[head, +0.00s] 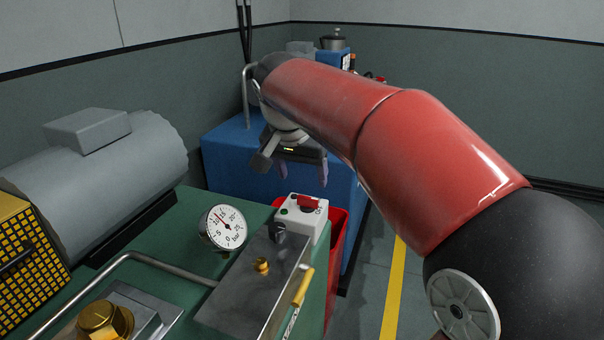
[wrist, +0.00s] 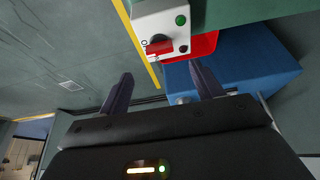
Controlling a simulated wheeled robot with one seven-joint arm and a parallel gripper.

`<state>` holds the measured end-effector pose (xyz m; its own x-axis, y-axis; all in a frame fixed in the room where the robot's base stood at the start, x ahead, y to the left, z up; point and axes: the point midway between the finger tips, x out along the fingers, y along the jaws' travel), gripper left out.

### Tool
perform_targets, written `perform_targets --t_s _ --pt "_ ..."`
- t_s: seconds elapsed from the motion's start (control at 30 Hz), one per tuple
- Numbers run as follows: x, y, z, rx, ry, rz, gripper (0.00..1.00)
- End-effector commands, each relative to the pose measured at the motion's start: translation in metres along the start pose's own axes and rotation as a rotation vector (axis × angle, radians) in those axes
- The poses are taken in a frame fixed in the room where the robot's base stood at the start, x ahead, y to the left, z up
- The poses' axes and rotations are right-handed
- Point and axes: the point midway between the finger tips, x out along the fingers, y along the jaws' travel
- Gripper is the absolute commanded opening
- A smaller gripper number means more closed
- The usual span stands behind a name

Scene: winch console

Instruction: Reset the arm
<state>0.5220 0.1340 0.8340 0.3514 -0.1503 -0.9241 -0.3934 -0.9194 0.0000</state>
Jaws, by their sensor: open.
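My gripper (head: 296,168) is at the end of my red arm, in the air above and behind the green console. Its two dark fingers point down in the head view. In the wrist view my gripper (wrist: 164,88) shows its fingers wide apart, with nothing between them. A white switch box (head: 303,215) with a red switch and a green button stands on the console's far right corner, below the fingers and apart from them. The switch box also shows in the wrist view (wrist: 169,14), beyond the fingertips.
A pressure gauge (head: 223,228), a metal plate with a yellow-handled lever (head: 302,288) and a bent pipe are on the green console. A grey motor (head: 95,170) stands at left. A blue cabinet (head: 228,150) and a red bin (head: 337,240) are behind. Floor is clear at right.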

Motion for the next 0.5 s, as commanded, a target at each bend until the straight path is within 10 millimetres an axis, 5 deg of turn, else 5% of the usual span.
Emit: perform_targets --t_s 0.23,0.5 --pt "-0.005 0.027 0.011 -0.037 0.004 -0.011 0.65" --pt "-0.005 0.129 0.081 -0.191 0.023 -0.074 0.65"
